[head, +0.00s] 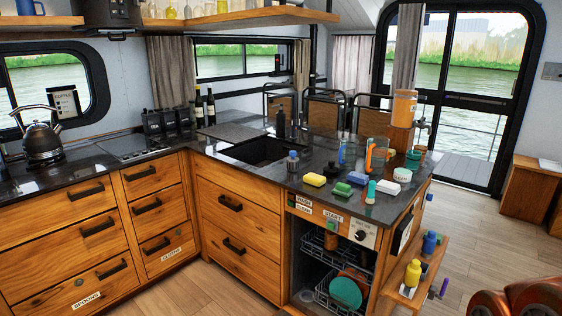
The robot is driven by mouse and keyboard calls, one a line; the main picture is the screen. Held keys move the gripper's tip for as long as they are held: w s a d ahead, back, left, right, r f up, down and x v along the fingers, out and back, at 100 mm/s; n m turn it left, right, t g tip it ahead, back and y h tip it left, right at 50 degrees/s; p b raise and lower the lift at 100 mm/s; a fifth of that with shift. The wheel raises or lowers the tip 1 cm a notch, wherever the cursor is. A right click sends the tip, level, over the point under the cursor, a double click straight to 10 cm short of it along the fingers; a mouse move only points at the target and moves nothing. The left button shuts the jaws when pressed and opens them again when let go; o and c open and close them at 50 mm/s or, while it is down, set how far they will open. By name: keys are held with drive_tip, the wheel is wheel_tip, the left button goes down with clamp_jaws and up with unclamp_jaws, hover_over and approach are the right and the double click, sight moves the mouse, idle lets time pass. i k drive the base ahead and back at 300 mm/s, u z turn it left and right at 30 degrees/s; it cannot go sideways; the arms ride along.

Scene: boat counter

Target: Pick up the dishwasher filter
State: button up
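I cannot single out the dishwasher filter with certainty in the head view. The open dishwasher (361,236) is under the counter's right end, below a panel with a dial and a START label. Its racks (318,246) hold a green plate (345,292) and a reddish-brown plate behind it. The bottom of the dishwasher is dark and mostly hidden. On the counter above stand small items, including a blue-topped grey piece (293,160), a dark piece (333,169) and a teal cylinder (371,191). My gripper is not in view.
The black counter (262,179) also holds sponges (315,180), a white round tub (402,175) and jugs. A low wooden shelf (395,293) with bottles juts out right of the dishwasher. A glossy orange-brown object (525,300) fills the lower right corner. Wooden floor (455,240) is open at right.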

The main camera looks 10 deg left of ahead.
sight(293, 163)
drive_tip(key=u, duration=2.6)
drive_tip(key=i, duration=3.4)
drive_tip(key=z, duration=2.85)
drive_tip(key=i, duration=2.75)
